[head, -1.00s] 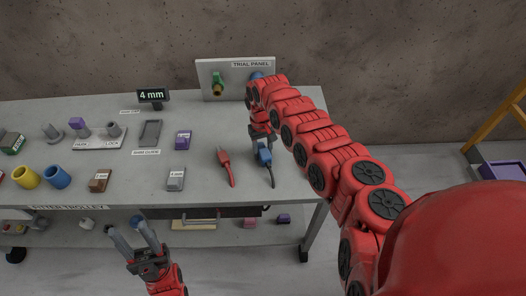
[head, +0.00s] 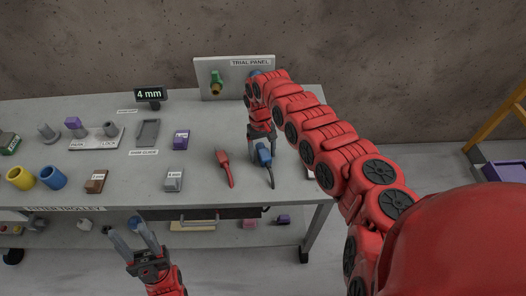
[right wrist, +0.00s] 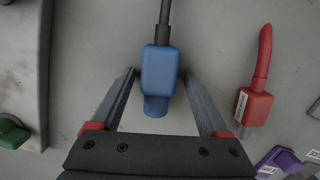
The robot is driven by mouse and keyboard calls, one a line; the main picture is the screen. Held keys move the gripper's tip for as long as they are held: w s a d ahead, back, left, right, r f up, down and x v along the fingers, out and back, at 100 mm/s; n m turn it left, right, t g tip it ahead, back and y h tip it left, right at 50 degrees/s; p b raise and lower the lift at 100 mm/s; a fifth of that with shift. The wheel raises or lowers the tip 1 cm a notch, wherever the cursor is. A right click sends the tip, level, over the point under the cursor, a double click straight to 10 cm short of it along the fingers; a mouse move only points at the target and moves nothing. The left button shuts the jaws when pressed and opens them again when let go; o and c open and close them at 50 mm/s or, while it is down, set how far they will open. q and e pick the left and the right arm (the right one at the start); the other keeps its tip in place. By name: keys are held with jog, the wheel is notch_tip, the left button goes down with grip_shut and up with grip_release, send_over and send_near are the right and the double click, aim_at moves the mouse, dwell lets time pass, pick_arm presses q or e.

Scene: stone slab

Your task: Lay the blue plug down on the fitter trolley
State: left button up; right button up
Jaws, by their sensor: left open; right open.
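The blue plug (head: 264,153) lies on the grey top of the fitter trolley (head: 212,198), near its right end, with its dark cable toward the front edge. My right gripper (head: 262,144) is over it from behind. In the right wrist view the open fingers of the right gripper (right wrist: 158,74) stand on either side of the blue plug (right wrist: 160,70), with a visible gap at each side. My left gripper (head: 133,237) is open and empty, in front of the trolley's front edge.
A red plug (head: 224,166) lies just left of the blue one; it also shows in the right wrist view (right wrist: 255,106). The trial panel (head: 213,78) with a green fitting stands behind. Grey block (head: 174,180) and purple block (head: 181,140) are further left.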

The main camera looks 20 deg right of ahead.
aim_at(261, 146)
notch_tip(261, 146, up, 17)
jog(key=w+b, duration=0.2)
jog(key=b, duration=0.1)
jog(key=shift+t+b, duration=0.3)
jog(key=shift+b, duration=0.1)
